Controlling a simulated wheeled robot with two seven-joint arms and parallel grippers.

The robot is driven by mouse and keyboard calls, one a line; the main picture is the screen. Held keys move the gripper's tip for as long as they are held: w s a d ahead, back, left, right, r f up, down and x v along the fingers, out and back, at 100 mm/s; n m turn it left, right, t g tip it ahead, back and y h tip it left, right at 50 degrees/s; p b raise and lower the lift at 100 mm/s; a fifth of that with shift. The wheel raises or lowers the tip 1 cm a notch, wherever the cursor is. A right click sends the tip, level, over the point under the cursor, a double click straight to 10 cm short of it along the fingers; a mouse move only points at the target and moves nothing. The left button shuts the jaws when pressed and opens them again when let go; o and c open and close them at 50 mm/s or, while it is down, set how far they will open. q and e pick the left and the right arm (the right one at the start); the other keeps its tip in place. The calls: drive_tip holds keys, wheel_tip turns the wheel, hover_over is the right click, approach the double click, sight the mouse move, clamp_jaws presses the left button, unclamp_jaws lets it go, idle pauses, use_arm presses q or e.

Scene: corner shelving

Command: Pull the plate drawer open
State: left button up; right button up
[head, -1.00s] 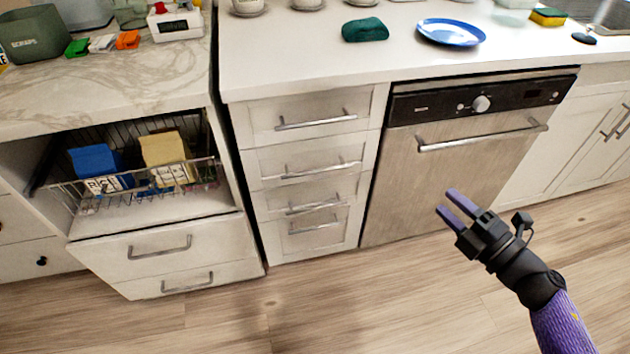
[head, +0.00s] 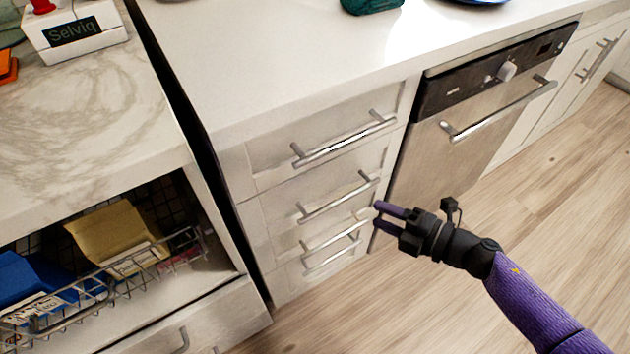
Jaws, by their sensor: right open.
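A white drawer stack stands in the middle, all its drawers shut. It has a top drawer with a bar handle (head: 345,139), a second drawer handle (head: 338,198), a third handle (head: 330,236) and a bottom handle (head: 332,257). Nothing visible marks which one is the plate drawer. My right gripper (head: 378,215) is open and empty, its fingers pointing left toward the right end of the third handle. The fingertips look very close to that end; I cannot tell whether they touch it. My left gripper is out of view.
A dishwasher with a bar handle (head: 500,112) stands right of the drawers. At left, a wire basket (head: 150,262) holds blue and yellow packages. The counter (head: 270,60) overhangs above; the wood floor (head: 560,180) is clear at right.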

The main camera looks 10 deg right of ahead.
sight(343, 197)
drive_tip(key=b+x, duration=0.3)
drive_tip(key=x, duration=0.6)
drive_tip(key=c, duration=0.3)
clamp_jaws()
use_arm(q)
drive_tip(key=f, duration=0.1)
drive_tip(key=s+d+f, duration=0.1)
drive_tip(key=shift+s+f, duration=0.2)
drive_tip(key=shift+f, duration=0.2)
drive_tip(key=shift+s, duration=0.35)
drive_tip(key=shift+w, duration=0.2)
